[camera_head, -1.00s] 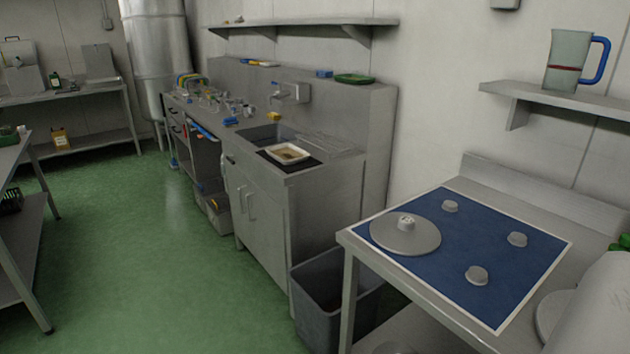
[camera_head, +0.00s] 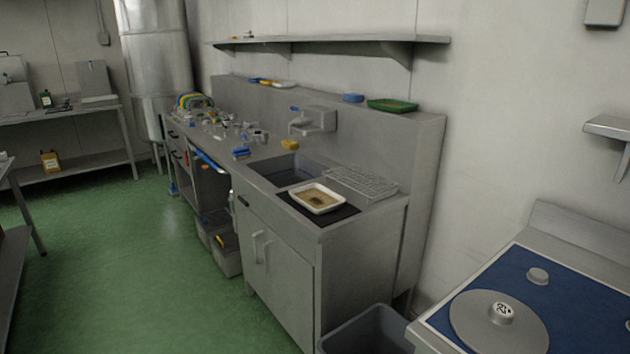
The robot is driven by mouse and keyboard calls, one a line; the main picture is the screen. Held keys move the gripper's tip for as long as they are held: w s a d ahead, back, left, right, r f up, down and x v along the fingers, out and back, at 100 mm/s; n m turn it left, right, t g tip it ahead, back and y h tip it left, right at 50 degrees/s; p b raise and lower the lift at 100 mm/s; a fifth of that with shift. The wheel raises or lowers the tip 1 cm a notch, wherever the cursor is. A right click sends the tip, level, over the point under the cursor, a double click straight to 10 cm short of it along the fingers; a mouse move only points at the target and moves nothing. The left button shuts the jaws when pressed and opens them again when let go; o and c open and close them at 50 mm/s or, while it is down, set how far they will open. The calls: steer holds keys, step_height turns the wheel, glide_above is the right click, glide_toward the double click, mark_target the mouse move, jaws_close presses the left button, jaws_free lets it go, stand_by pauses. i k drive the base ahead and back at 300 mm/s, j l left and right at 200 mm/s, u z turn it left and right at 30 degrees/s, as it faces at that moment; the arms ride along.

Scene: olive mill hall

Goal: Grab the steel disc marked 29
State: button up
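A flat round steel disc (camera_head: 473,328) with a raised centre knob lies on the blue mat (camera_head: 584,296) on the table at the lower right. The knob's pale top (camera_head: 502,312) carries a dark marking, too small to read for certain. A small round steel knob (camera_head: 538,276) stands on the mat behind the disc. The mat's right part is cut off by the frame edge. My gripper is not in view.
A grey bin (camera_head: 366,334) stands between the disc's table and the steel sink cabinet (camera_head: 275,262). A white tray (camera_head: 318,210) sits by the sink. Green floor (camera_head: 150,270) is open at the left. A wall shelf (camera_head: 608,127) juts out at right.

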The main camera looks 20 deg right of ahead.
mark_target(486, 322)
steer(key=i+j+z, duration=0.1)
steer(key=z, duration=0.25)
steer(key=i+j+z, duration=0.2)
steer(key=z, duration=0.15)
steer(key=i+j+z, duration=0.5)
steer(key=z, duration=0.25)
steer(key=i+j+z, duration=0.2)
steer(key=z, duration=0.25)
steer(key=i, duration=0.1)
